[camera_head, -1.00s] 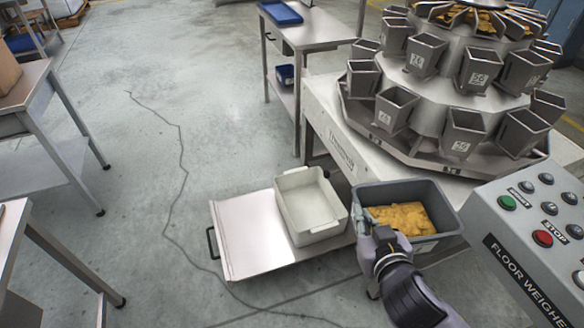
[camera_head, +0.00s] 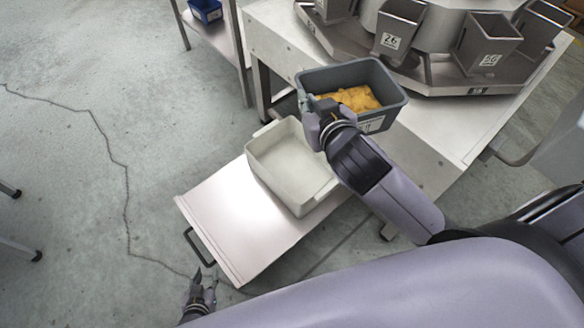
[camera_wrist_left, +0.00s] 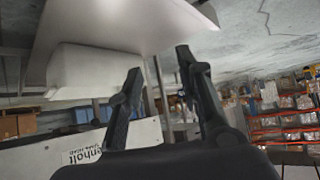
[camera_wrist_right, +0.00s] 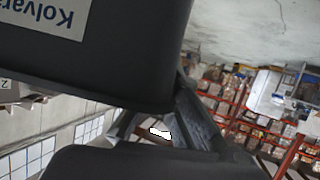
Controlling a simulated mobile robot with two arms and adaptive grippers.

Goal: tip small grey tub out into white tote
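The small grey tub (camera_head: 394,112) holds yellow-orange pieces (camera_head: 352,98). It is about level, up and right of the white tote in the head view. My right gripper (camera_head: 318,112) is shut on the tub's left end; the tub's dark wall (camera_wrist_right: 100,75) fills much of the right wrist view and hides part of the grip. The white tote (camera_head: 285,165) looks empty and stands upright on a pale metal platform (camera_head: 235,215). My left gripper (camera_head: 203,279) is open and empty, below the platform's handle in the head view. The tote (camera_wrist_left: 90,72) also shows in the left wrist view.
The multihead weigher with its grey buckets (camera_head: 390,38) stands behind the tub on a pale base (camera_head: 440,130). A bench with a blue bin (camera_head: 206,10) is at the upper left. The platform has a dark handle (camera_head: 198,248).

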